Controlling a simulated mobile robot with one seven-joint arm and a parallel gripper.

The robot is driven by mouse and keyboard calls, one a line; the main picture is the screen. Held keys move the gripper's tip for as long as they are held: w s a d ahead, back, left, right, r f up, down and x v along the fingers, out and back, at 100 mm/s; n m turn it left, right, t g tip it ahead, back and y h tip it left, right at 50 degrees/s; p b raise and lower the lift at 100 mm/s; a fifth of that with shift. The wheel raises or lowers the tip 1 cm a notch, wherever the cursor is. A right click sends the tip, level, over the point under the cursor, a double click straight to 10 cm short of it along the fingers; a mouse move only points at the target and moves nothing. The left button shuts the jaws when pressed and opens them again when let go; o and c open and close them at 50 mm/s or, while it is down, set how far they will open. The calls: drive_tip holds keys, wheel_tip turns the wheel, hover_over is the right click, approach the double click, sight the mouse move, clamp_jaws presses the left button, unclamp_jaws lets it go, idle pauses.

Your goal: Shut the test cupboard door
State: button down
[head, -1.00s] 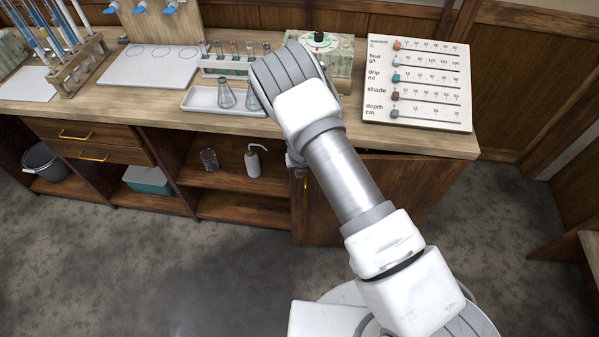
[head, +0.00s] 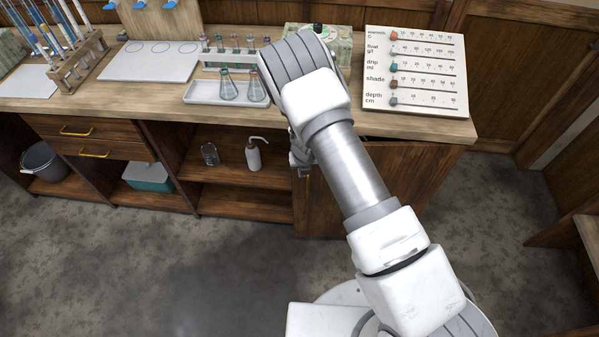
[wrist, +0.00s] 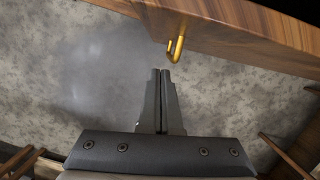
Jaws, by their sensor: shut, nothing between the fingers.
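The test cupboard door (head: 415,185) is a brown wooden panel under the right end of the bench. It seems slightly ajar, with a dark gap under the benchtop; my arm covers part of it. In the wrist view the door (wrist: 235,25) crosses the top, with its brass handle (wrist: 176,48) hanging just beyond my fingertips. My gripper (wrist: 160,72) is shut and empty, its fingers together close to the handle; I cannot tell whether they touch it. In the head view my gripper (head: 302,170) is mostly hidden behind my arm, by the door's left edge.
Open shelves left of the door hold a white wash bottle (head: 254,155) and a glass jar (head: 209,154). The bench (head: 130,100) carries a tray with two flasks (head: 229,88) and a slider board (head: 415,72). The grey floor (head: 200,270) in front is clear.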

drive_tip(key=p+v, duration=0.1)
drive_tip(key=v, duration=0.8)
drive_tip(key=d+f+n+b, duration=0.2)
drive_tip(key=f+n+b, duration=0.15)
drive_tip(key=n, duration=0.65)
drive_tip(key=s+d+f+n+t+b, duration=0.15)
drive_tip(key=n+b, duration=0.25)
drive_tip(key=n, duration=0.6)
drive_tip(key=d+f+n+b, duration=0.3)
drive_tip(key=n+b, duration=0.1)
drive_tip(key=n, duration=0.6)
drive_tip(key=w+a+f+n+t+y+b, duration=0.1)
drive_tip(key=w+a+f+n+y+b, duration=0.3)
drive_tip(key=n, duration=1.7)
drive_tip(key=shift+w+a+f+b, duration=1.65)
drive_tip(key=shift+a+b, duration=0.75)
drive_tip(key=shift+b, duration=0.6)
